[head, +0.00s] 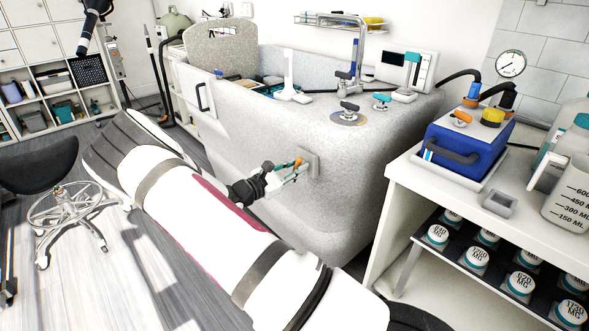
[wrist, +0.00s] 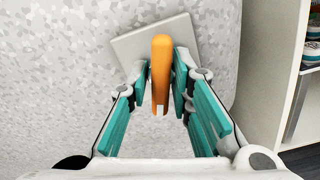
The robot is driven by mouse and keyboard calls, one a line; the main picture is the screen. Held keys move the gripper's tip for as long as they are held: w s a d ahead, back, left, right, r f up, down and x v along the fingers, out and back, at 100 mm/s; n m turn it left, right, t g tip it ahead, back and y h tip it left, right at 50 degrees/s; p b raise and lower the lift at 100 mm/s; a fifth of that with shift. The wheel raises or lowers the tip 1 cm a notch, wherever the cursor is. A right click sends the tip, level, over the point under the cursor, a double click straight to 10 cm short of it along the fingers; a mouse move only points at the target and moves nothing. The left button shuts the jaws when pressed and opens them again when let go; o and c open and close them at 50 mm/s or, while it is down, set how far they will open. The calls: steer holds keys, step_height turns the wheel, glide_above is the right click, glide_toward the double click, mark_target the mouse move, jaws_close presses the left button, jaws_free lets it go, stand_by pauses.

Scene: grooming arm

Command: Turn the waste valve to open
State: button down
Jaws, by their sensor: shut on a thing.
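The waste valve has an orange lever (wrist: 161,70) on a grey square plate (wrist: 130,47), set on the side wall of the speckled tub (head: 345,210). In the head view the plate (head: 312,163) shows on the tub's front face and the orange lever (head: 298,163) is small beside it. My gripper (wrist: 161,88) has its teal-padded fingers on either side of the lever and is shut on it. In the wrist view the lever points almost straight up and down in the picture. My gripper also shows in the head view (head: 291,174), up against the tub wall.
A white shelf unit (head: 403,185) with several labelled jars stands right of the tub, a blue pump box (head: 463,146) on top. A black stool (head: 65,200) stands at the left. The tub's top carries taps and a faucet (head: 357,60).

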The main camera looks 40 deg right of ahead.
steer(key=shift+s+f+n+p, duration=0.15)
steer(key=shift+n+p, duration=0.35)
steer(key=shift+n, duration=0.9)
steer(key=c, duration=1.5)
jaws_free()
steer(key=shift+n, duration=0.4)
steer(key=shift+a, duration=0.1)
steer(key=shift+a+p, duration=0.55)
steer(key=shift+a, duration=3.35)
steer(key=shift+o, duration=0.3)
